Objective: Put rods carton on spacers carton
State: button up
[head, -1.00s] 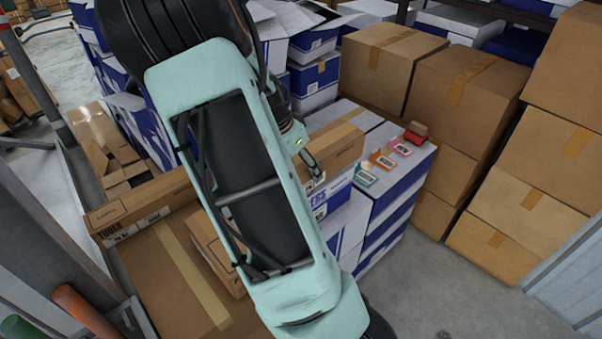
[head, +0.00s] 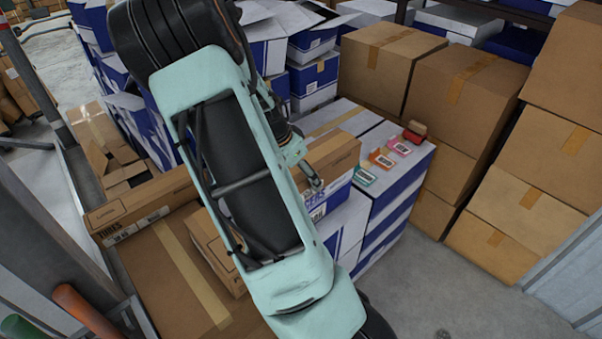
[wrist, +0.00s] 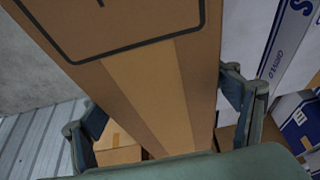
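The rods carton, a long brown box (head: 335,152), is behind my arm in the head view. Its printed name is not readable. In the wrist view its brown face (wrist: 165,75), with a lighter tape strip, fills the space between the fingers. My gripper (wrist: 160,115) is shut on it, one finger against each side. The spacers carton (head: 338,198), blue and white with its lettering partly hidden, is directly below the brown carton. I cannot tell whether the two touch. In the head view my arm covers the left part of both.
Tall brown boxes (head: 460,90) stand behind. A tubes carton (head: 140,215) lies at left on a large brown box (head: 165,275). Floor at right (head: 440,290) is clear.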

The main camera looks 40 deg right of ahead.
jog(key=shift+o, duration=0.3)
jog(key=shift+r, duration=0.1)
jog(key=shift+r, duration=0.2)
jog(key=v, duration=1.1)
jog(key=shift+a+r, duration=0.25)
jog(key=shift+r, duration=0.1)
